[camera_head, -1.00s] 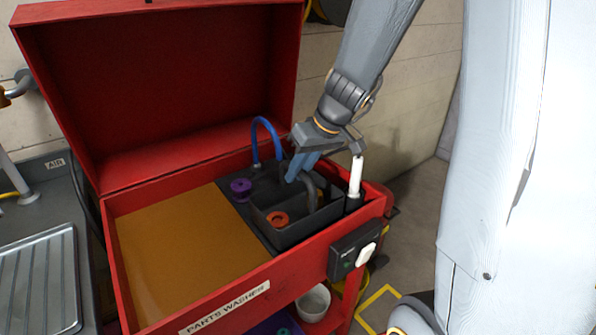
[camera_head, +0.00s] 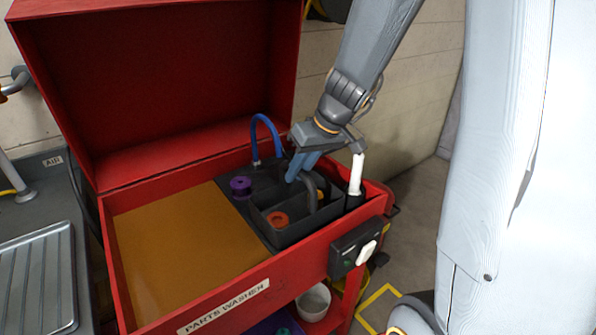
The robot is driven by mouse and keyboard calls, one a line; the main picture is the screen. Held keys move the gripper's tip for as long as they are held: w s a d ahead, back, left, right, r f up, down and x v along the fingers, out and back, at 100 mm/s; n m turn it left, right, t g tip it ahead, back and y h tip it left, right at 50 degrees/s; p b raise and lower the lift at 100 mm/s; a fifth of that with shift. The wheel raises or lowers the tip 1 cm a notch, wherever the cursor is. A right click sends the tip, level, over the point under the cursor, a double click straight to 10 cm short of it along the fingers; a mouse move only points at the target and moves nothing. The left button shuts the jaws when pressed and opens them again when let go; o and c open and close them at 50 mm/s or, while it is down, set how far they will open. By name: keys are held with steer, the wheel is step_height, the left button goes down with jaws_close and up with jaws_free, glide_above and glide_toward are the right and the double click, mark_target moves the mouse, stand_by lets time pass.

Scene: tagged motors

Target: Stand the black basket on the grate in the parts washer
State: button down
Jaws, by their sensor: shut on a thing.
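The black basket (camera_head: 291,236) is inside the red parts washer, at its right end, over the dark grate (camera_head: 243,216). It looks upright, with dividers inside. An orange ring-shaped part (camera_head: 278,219) and a yellowish part (camera_head: 321,197) show in it. The fingers hide part of the handle and the basket's back. I cannot tell whether the basket's underside touches the grate.
The washer's red lid (camera_head: 165,90) stands open behind. A blue hose (camera_head: 266,124) rises behind the basket; a white-handled brush (camera_head: 356,175) stands close at its right. Amber liquid or a panel (camera_head: 185,255) fills the left side. A ribbed metal tray (camera_head: 37,275) lies far left.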

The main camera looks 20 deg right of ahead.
steer(key=c, duration=1.6)
jaws_free()
